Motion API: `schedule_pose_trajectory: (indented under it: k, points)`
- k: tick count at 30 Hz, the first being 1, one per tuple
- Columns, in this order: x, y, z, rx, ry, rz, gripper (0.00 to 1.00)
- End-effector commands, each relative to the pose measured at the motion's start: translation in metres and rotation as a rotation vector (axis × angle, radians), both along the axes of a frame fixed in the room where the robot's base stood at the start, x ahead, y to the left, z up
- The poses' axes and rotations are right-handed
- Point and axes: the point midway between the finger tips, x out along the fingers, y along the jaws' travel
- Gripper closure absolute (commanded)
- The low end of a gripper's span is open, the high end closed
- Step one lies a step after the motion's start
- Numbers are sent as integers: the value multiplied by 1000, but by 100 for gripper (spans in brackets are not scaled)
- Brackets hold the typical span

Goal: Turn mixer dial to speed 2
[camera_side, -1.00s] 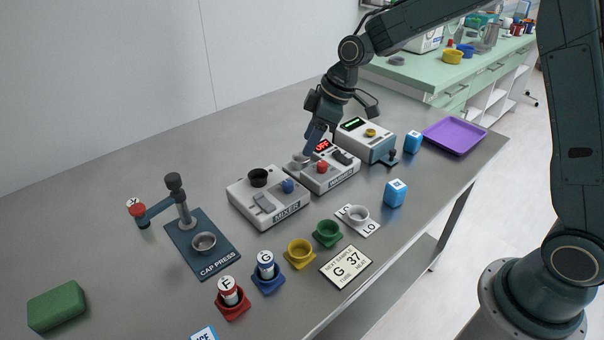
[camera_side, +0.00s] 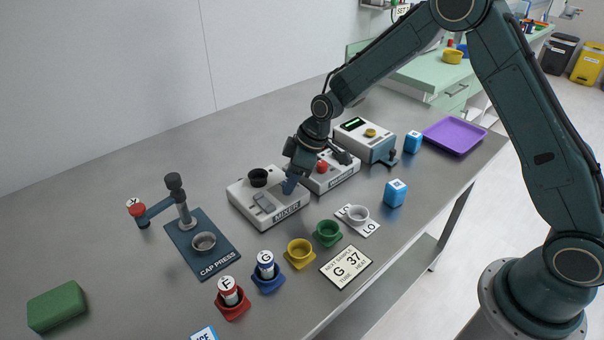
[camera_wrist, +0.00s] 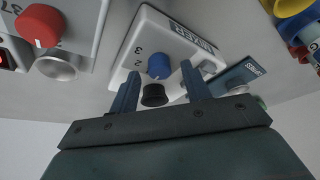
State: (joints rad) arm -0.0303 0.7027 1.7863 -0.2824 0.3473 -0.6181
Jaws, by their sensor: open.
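The white mixer (camera_side: 243,203) stands on the steel table, with a black cup (camera_side: 258,177) and a grey slider or switch (camera_side: 264,201) on its top. In the wrist view, the mixer's blue dial (camera_wrist: 160,66) shows between my two fingertips, with the printed figures 2 and 3 beside it. My gripper (camera_wrist: 160,72) is open, one finger at each side of the dial; I cannot tell whether they touch it. In the side view my gripper (camera_side: 290,185) points down at the mixer's right end and mostly hides the dial. The dial's pointer setting cannot be read.
A second white device with a red knob (camera_side: 322,167) stands close behind the mixer, partly hidden by my gripper. The cap press (camera_side: 214,260) is at the left. Yellow (camera_side: 299,252) and green (camera_side: 327,232) holders sit in front.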

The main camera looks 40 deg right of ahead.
Motion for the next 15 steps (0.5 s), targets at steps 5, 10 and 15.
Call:
schedule_pose_trajectory:
  k: [5,10,15]
  points:
    - [2,2,-6,0,0,0,52]
    - [2,2,-6,-1,-1,0,52]
    - [2,2,-6,-1,-1,0,66]
